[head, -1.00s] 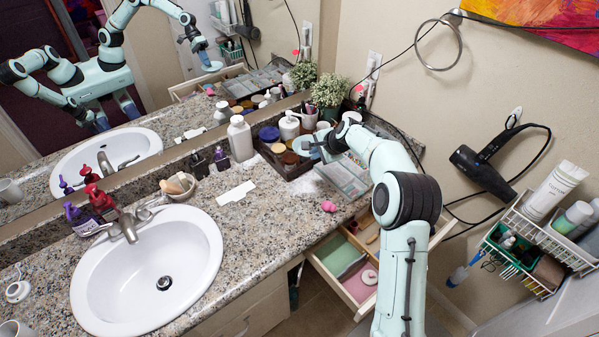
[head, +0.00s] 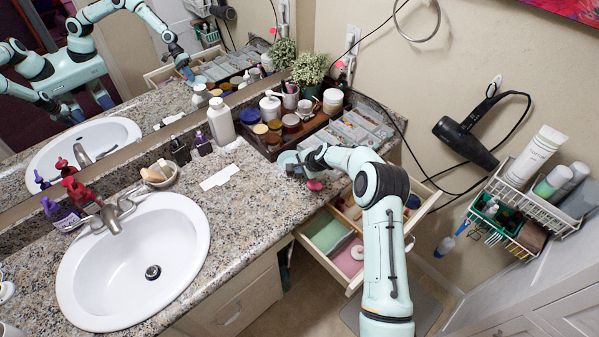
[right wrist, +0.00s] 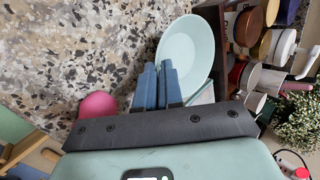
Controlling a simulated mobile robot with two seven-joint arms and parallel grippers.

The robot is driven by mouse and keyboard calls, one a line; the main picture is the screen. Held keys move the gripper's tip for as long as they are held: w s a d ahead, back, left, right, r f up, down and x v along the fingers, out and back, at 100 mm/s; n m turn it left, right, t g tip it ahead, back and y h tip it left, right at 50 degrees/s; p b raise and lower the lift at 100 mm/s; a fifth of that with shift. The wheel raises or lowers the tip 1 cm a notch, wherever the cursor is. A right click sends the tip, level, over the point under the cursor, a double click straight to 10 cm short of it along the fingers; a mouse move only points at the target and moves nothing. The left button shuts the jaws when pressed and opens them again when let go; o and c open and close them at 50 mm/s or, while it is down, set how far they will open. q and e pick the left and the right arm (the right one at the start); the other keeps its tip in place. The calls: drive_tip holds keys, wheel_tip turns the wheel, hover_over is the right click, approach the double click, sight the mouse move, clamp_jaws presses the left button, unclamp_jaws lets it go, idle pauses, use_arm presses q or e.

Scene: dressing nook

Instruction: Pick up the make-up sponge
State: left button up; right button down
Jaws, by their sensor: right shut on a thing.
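The pink make-up sponge (head: 315,185) sits on the granite counter near its front edge, above the open drawer. In the right wrist view the sponge (right wrist: 98,105) shows to the left of the fingers, partly hidden by my gripper's body. My right gripper (head: 297,167) is over the counter, just left of and behind the sponge. In the right wrist view its blue fingers (right wrist: 158,68) are shut on the rim of a pale green dish (right wrist: 187,50). The dish (head: 287,158) also shows in the head view, in front of the tray. My left gripper shows only in the mirror, if at all.
A dark tray (head: 262,148) with jars and bottles stands behind the dish, beside a clear organiser (head: 358,130). The open drawer (head: 335,244) is below the counter edge. A white sink (head: 130,250) is at left. The counter between sink and sponge is largely clear.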

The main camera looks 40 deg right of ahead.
wheel_tip(320, 180, down, 2)
drive_tip(key=shift+f, duration=0.1)
drive_tip(key=shift+f, duration=0.15)
drive_tip(key=c, duration=1.6)
unclamp_jaws()
drive_tip(key=shift+o, duration=0.2)
